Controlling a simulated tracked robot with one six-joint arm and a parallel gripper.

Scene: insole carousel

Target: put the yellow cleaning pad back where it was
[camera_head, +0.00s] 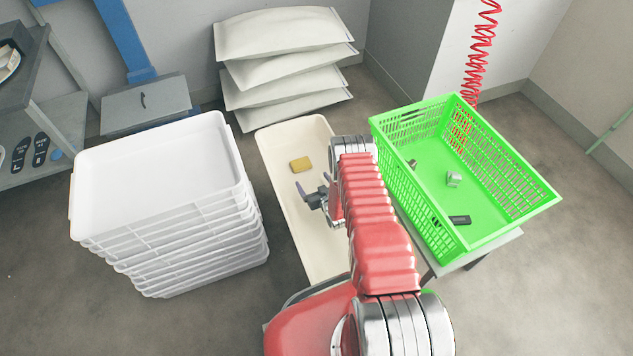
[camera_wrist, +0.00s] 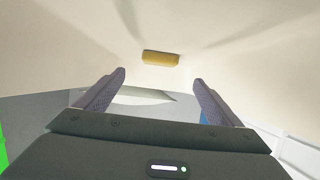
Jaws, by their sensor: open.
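The yellow cleaning pad (camera_head: 301,164) lies flat in the far half of a long cream tray (camera_head: 290,131). My gripper (camera_head: 307,191) is over the same tray, a little nearer than the pad and apart from it. In the wrist view the pad (camera_wrist: 160,58) shows beyond the two fingertips, centred between them. My gripper (camera_wrist: 160,84) is open there, with nothing between its fingers. My arm hides part of the tray's right side in the head view.
A stack of white trays (camera_head: 165,180) stands left of the cream tray. A green basket (camera_head: 505,228) with several small items stands on the right. Plump white sacks (camera_head: 285,65) are stacked behind. A shelf (camera_head: 45,130) with dark insoles is at far left.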

